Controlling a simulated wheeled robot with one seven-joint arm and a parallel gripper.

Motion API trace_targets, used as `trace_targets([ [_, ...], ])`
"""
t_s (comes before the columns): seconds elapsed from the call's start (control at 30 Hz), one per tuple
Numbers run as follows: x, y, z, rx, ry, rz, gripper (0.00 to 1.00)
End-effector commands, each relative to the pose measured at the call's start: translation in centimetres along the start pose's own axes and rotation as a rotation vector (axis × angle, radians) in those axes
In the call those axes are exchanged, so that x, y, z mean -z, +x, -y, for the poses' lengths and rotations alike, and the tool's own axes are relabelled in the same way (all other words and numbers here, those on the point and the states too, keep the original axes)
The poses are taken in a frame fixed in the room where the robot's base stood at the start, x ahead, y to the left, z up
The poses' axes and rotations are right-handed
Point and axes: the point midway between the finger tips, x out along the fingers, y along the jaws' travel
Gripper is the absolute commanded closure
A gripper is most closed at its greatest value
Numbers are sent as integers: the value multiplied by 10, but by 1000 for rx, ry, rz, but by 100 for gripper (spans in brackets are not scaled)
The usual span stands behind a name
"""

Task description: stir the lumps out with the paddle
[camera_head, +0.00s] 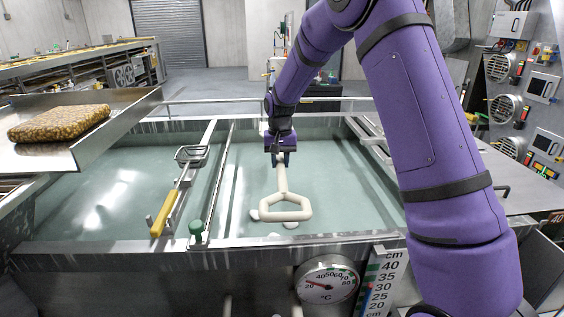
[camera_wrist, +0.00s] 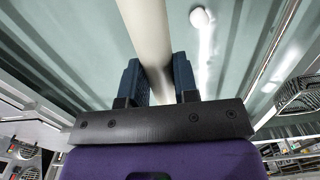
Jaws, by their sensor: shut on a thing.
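A cream paddle (camera_head: 283,207) with a loop-shaped end is in the middle of the water-filled tank (camera_head: 160,247). My gripper (camera_head: 279,158) is shut on the top of its shaft. In the wrist view the cream shaft (camera_wrist: 147,30) stands between the two dark blue fingers of my gripper (camera_wrist: 160,80). Whether the loop touches the lumps I cannot tell.
A skimmer with a yellow handle (camera_head: 164,213) lies along a rail left of the paddle. A brown speckled block (camera_head: 60,122) rests on a metal tray (camera_head: 125,115) at the left. A round thermometer (camera_head: 326,283) and a centimetre scale (camera_head: 384,282) are on the tank's front.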

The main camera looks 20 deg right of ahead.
Motion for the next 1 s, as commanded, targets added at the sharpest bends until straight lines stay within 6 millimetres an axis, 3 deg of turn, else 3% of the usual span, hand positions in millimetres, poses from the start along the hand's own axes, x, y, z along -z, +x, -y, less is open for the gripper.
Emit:
trace_targets([
  [0.37, -8, -20, 26, 11, 142, 96, 100],
  [0.57, -18, -42, 55, 39, 284, 206, 100],
  [1.0, -64, -135, 142, 221, 650, 572, 100],
])
